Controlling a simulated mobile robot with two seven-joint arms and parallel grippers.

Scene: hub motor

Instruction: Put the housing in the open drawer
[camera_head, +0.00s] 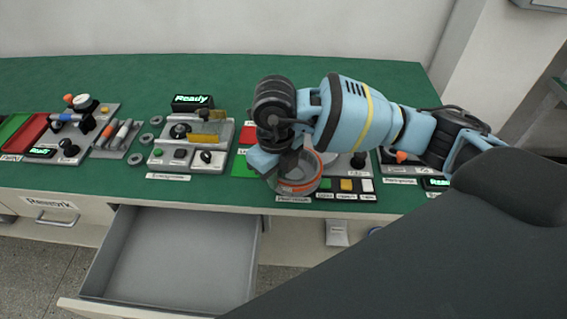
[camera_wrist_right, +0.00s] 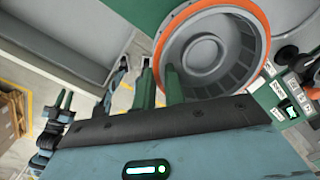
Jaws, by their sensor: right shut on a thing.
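The housing (camera_head: 302,178) is a round grey shell with an orange rim, at the front edge of the green bench in the head view. In the right wrist view its open, hollow face (camera_wrist_right: 205,52) is in plain sight. My right gripper (camera_wrist_right: 160,88) is shut on its wall, and partly covers it in the head view (camera_head: 272,165). I cannot tell whether the housing touches the bench. The open drawer (camera_head: 180,255) is empty, below and left of the housing. My left gripper (camera_wrist_right: 60,103) seems to show small at the left of the wrist view; its opening is unclear.
The green bench (camera_head: 240,75) carries trays of parts, switches and "Ready" displays (camera_head: 192,101) along its front. A shut drawer (camera_head: 48,212) is left of the open one. My dark arm link hides the lower right.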

